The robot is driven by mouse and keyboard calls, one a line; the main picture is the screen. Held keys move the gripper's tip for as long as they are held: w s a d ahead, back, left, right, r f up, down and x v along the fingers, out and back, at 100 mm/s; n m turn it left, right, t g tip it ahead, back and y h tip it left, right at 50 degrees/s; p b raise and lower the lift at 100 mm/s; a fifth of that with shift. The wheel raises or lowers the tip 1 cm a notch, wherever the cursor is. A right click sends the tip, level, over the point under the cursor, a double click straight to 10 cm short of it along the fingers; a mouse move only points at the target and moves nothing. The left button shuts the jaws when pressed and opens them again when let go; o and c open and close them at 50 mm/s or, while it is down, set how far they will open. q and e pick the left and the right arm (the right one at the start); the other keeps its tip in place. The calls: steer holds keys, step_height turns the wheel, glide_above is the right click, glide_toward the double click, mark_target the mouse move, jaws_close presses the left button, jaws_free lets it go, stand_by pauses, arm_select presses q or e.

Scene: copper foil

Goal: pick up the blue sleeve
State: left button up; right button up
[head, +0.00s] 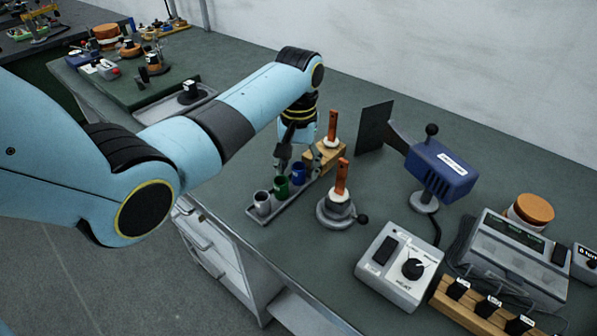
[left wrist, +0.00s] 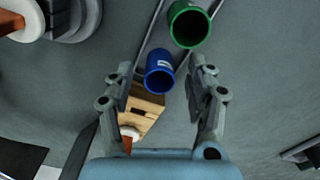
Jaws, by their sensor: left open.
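The blue sleeve (head: 298,172) is a small open-topped cup in a narrow grey tray (head: 273,212), at the tray's far end beside a green sleeve (head: 281,188) and a grey one (head: 262,202). In the left wrist view the blue sleeve (left wrist: 160,77) lies between the fingertips of my left gripper (left wrist: 163,75). The fingers stand apart on either side of it, and I see gaps on both sides. In the head view the left gripper (head: 282,158) is just above the tray, partly hidden by its own arm. My right gripper is not in view.
A wooden block (head: 328,156) with an orange-handled tool stands right beside the tray's far end. A round stand (head: 340,211) with another orange handle is to the right. A blue heat device (head: 438,172) and a grey control box (head: 398,264) stand farther right.

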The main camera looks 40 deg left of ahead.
arm_select(q)
steer(key=shift+f, duration=0.4)
steer(key=shift+c, duration=0.4)
steer(key=c, duration=0.7)
steer(key=shift+r, duration=0.1)
